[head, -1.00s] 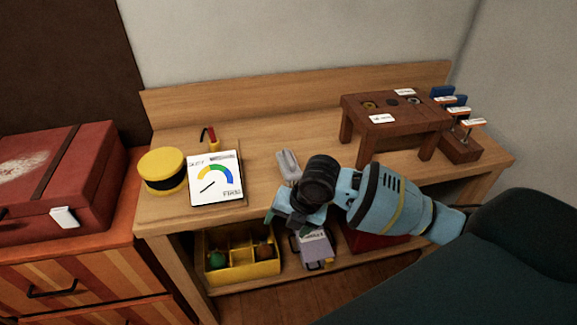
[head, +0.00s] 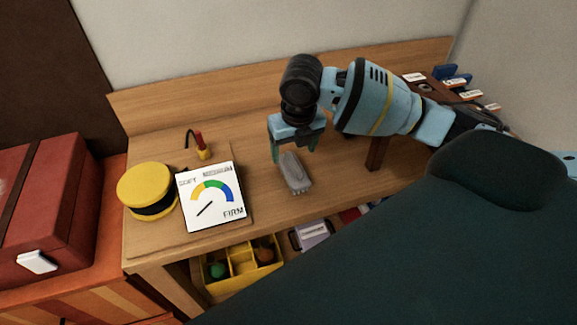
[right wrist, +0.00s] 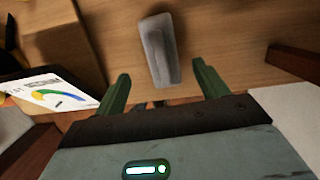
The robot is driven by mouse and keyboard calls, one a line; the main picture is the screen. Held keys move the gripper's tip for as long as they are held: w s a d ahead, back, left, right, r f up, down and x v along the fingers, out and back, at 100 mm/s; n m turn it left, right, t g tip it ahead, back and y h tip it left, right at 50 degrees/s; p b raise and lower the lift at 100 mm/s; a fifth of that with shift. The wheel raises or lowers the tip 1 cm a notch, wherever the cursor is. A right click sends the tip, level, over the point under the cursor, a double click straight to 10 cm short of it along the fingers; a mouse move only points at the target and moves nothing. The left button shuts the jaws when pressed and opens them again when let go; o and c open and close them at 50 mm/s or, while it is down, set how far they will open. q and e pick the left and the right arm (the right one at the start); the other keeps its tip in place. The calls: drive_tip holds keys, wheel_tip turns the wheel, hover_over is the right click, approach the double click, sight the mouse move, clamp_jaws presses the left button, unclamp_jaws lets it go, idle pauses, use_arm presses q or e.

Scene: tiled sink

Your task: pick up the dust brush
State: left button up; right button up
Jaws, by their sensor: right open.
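The dust brush (head: 295,174) is a small grey brush with short bristles at its near edge. It lies on the wooden bench top, right of the dial card. My right gripper (head: 293,155) is open above the brush's far end, with its green fingers pointing down. I cannot tell from the head view how high the fingertips are above the bench. My left gripper is not in view.
A SOFT–FIRM dial card (head: 211,197) and a yellow-and-black drum (head: 148,190) stand left of the brush. A brown wooden stand (head: 377,153) is to the right, partly behind my arm. A yellow divided bin (head: 242,263) sits on the shelf below.

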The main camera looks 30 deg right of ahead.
sight(293, 161)
drive_tip(key=shift+s+f, duration=0.2)
drive_tip(key=shift+f, duration=0.45)
drive_tip(key=shift+w+f, duration=0.1)
drive_tip(key=shift+f, duration=0.35)
drive_tip(key=shift+w+f, duration=0.2)
drive_tip(key=shift+f, duration=0.3)
drive_tip(key=f, duration=0.4)
drive_tip(key=shift+w+d+f, duration=0.2)
drive_tip(key=shift+w, duration=0.2)
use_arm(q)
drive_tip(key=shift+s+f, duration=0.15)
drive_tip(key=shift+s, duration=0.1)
use_arm(e)
drive_tip(key=shift+c, duration=0.4)
